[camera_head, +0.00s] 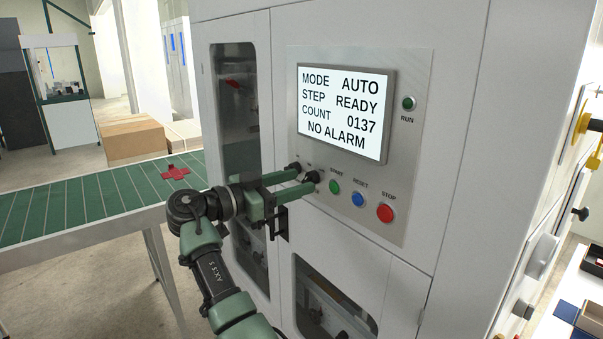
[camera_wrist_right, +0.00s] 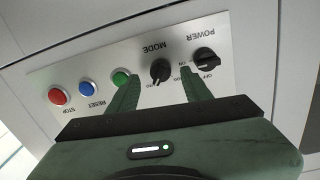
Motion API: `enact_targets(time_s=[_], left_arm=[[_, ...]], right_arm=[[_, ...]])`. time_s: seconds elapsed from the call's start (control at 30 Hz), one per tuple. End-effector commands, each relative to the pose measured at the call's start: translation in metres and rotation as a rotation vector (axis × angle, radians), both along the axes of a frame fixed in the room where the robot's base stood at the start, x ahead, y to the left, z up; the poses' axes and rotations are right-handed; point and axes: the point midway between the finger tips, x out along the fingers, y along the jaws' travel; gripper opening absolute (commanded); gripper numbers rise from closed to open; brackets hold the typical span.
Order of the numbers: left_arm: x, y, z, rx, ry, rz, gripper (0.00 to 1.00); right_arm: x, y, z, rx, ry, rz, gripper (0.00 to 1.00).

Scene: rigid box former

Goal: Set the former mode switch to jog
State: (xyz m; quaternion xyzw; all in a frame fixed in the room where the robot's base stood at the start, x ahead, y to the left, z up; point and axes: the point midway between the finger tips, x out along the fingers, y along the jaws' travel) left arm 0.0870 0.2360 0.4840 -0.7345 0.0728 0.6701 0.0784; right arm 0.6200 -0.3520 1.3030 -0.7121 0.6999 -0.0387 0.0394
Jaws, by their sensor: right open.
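The mode switch, a black rotary knob (camera_wrist_right: 160,70), sits on the grey control panel (camera_wrist_right: 110,60), shown upside down in the right wrist view. My right gripper (camera_wrist_right: 158,85) is open, with one green finger on each side of the knob; I cannot tell whether they touch it. In the head view my right gripper (camera_head: 305,180) reaches the panel's lower left, partly hiding the switches. The screen (camera_head: 341,113) reads MODE AUTO, STEP READY, COUNT 0137, NO ALARM. The mode labels are partly hidden by the fingers. My left gripper is not in view.
The black power knob (camera_wrist_right: 205,60) is close beside one finger. The green start button (camera_wrist_right: 121,77) is close to the other; blue reset (camera_wrist_right: 87,88) and red stop (camera_wrist_right: 58,96) lie beyond. A green conveyor (camera_head: 100,200) stands left of the cabinet.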

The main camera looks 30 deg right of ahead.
Motion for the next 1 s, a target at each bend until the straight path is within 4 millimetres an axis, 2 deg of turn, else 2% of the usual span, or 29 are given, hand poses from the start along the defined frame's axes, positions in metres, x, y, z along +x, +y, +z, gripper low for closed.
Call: enact_targets(time_s=[0.03,0.2,0.47,0.5,0.67,1.0], left_arm=[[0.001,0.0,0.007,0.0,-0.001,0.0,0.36],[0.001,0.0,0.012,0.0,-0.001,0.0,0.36],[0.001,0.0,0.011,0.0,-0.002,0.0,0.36],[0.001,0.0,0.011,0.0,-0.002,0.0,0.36],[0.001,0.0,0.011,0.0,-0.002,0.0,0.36],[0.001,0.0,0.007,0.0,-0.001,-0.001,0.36]], right_arm=[[0.0,-0.007,0.003,0.0,0.002,-0.001,0.49],[0.0,-0.02,0.001,0.0,0.003,0.001,0.49],[0.001,-0.021,-0.001,0.001,0.002,0.002,0.49],[0.001,-0.021,-0.001,0.001,0.002,0.002,0.44],[0.001,-0.021,-0.001,0.001,0.003,0.002,0.0],[0.001,-0.021,-0.002,-0.002,0.035,0.002,0.0]])
